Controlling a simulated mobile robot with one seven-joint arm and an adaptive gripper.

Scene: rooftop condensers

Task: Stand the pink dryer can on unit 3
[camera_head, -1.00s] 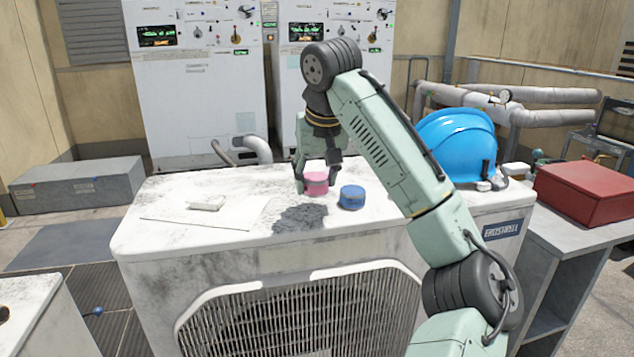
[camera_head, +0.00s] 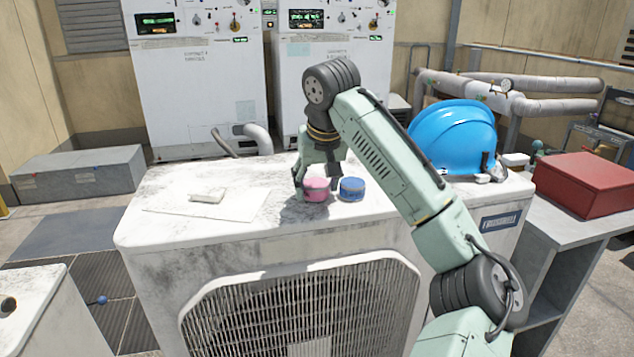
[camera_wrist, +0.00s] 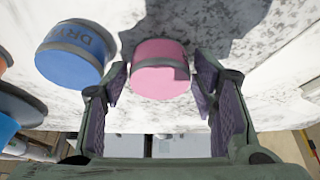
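The pink can (camera_head: 316,190) is a short cylinder with a grey band, upright on the white, stained top of the condenser unit (camera_head: 200,240). My gripper (camera_head: 316,181) is over it, pointing down, with a finger on each side. In the wrist view the pink can (camera_wrist: 160,72) lies between the fingertips of my gripper (camera_wrist: 161,78), with a thin gap on each side, so the fingers look open around it. A blue can (camera_head: 352,189) stands close to its right; it also shows in the wrist view (camera_wrist: 75,55). No unit number is readable.
A blue hard hat (camera_head: 455,140) sits on the unit's right end. A flat sheet with a small white block (camera_head: 208,195) lies at the left. A red box (camera_head: 590,183) stands on a side bench. Tall white cabinets (camera_head: 200,80) stand behind.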

